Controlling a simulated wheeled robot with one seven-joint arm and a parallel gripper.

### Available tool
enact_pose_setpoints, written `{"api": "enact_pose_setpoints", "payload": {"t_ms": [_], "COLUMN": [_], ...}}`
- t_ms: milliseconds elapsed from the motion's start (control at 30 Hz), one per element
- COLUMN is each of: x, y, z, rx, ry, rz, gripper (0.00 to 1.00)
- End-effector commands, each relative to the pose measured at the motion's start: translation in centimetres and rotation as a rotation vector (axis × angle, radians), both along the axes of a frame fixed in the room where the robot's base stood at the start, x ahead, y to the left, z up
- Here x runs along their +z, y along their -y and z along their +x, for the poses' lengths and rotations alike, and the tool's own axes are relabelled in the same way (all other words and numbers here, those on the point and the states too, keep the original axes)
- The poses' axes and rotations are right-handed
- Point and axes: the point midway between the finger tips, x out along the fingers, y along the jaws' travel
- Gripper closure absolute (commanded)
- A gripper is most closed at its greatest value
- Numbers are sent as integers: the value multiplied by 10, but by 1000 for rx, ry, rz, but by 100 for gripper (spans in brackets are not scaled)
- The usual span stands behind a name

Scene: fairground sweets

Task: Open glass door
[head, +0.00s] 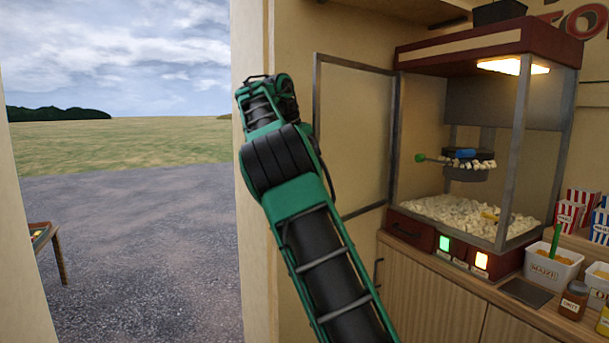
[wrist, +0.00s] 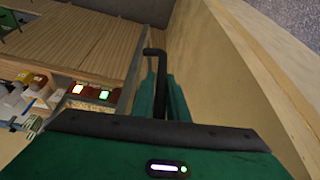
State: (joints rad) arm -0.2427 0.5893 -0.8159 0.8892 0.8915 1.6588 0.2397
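The glass door (head: 352,57) of the popcorn machine (head: 460,40) stands swung out to the left of the machine, a thin grey frame around a clear pane. The machine's front is open to view, with popcorn inside. My gripper is at the far end of my green arm, near the door's outer edge; the arm hides its fingers in the head view. In the wrist view the door's black handle (wrist: 154,52) runs down between the green fingers of my gripper (wrist: 161,95), which lie close on both sides of it. The grey door frame (wrist: 130,75) shows just left of the handle.
A beige wall (wrist: 215,75) stands close beside my gripper. A wooden cabinet (head: 430,300) is under the machine. Maize tub (head: 553,270), jars and striped boxes (head: 570,215) stand at the right. Open gravel ground (head: 150,250) is at the left.

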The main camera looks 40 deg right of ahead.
Motion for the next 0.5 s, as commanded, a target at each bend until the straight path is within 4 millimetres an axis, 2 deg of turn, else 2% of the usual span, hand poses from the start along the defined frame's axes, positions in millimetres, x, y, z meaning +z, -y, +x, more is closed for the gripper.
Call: {"api": "enact_pose_setpoints", "payload": {"t_ms": [333,500], "x": [1,13], "y": [-6,-10], "z": [2,3], "rx": [6,7], "ry": [2,4], "rz": [3,2], "gripper": [81,81]}}
